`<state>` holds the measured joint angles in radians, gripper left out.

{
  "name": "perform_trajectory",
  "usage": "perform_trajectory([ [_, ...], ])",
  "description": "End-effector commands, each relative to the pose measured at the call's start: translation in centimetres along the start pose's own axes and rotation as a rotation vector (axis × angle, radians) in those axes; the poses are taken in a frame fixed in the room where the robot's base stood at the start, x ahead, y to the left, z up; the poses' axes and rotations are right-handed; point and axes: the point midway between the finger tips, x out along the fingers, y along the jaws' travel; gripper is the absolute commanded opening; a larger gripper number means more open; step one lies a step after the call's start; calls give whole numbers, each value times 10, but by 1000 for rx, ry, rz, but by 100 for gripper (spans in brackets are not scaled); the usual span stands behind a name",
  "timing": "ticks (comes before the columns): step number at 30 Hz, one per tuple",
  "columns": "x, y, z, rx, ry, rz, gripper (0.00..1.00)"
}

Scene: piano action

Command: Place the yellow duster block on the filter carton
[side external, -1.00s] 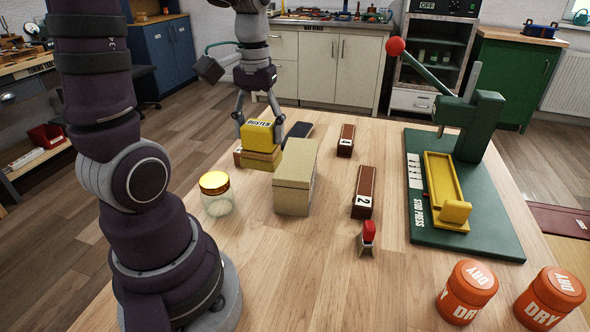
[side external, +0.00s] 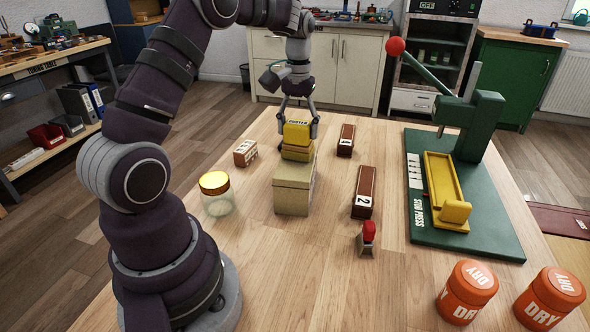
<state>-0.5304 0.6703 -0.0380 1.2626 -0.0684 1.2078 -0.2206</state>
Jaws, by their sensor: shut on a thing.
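The yellow duster block (side external: 297,134) has a label along its top edge and a duller yellow lower part. My gripper (side external: 298,136) is shut on it, with a finger on either side. The filter carton (side external: 291,198) is a beige box standing on the table. The block is upright over the far part of the carton's top and hides that part. I cannot tell whether the block touches the carton or hangs just above it.
A glass jar with a gold lid (side external: 216,193) stands left of the carton. Brown numbered blocks stand left (side external: 245,152) and right (side external: 362,192). A red-topped item (side external: 368,236) is in front, the green stud press (side external: 466,190) at right, and orange DRY tubs (side external: 468,290) at front right.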

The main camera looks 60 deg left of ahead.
Motion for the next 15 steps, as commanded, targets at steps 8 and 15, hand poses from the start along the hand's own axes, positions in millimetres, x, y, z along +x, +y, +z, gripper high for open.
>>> perform_trajectory([
  [8,3,0,0,0,0,0,71],
  [15,3,0,0,0,0,0,82],
])
